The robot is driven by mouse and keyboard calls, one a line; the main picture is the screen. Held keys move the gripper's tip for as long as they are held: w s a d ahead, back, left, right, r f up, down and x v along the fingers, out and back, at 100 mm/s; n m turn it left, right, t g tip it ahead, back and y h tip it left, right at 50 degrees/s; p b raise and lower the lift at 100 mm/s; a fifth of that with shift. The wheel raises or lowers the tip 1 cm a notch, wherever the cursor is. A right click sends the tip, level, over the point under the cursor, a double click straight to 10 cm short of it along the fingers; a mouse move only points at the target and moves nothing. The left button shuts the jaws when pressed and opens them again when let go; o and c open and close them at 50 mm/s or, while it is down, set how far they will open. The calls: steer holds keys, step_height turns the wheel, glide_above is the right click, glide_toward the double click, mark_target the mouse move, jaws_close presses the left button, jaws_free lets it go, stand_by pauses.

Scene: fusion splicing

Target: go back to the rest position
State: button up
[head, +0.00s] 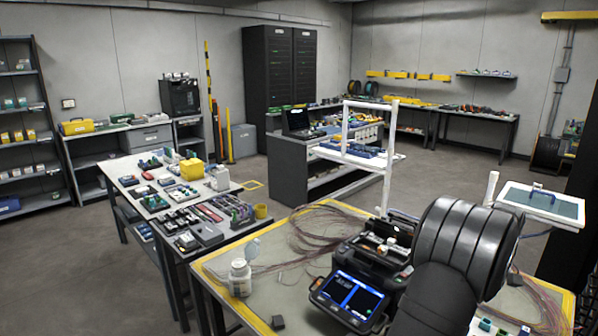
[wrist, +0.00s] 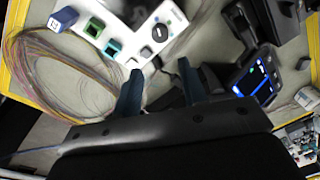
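My gripper (wrist: 160,66) shows in the wrist view with its two dark blue fingers apart and nothing between them. The fingertips are near the lower edge of a white panel (wrist: 172,42) with a knob and green and teal ports. I cannot tell the height between them. In the head view my black arm fills the lower right and my gripper's fingers are hidden. The fusion splicer (head: 350,296), with its lit blue screen, stands left of my arm. It also shows right of the fingers in the wrist view (wrist: 256,80).
A coil of thin fibres (wrist: 60,75) lies on the yellow-edged workbench (head: 222,270). A white bottle (head: 240,278) stands near the bench's left side. A white upright frame (head: 345,130) rises behind the splicer. A pale tray (head: 540,200) is at the right.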

steer(key=f, duration=0.9)
steer(key=a+f, duration=0.1)
steer(key=f, duration=0.3)
steer(key=shift+w+f, duration=0.1)
steer(key=shift+f, duration=0.25)
steer(key=shift+r+m, duration=0.2)
steer(key=shift+m, duration=0.6)
steer(key=m, duration=0.3)
steer(key=shift+m, duration=0.4)
steer(key=m, duration=0.6)
steer(key=shift+h, duration=0.4)
steer(key=shift+r+m, duration=0.3)
steer(key=shift+r, duration=0.85)
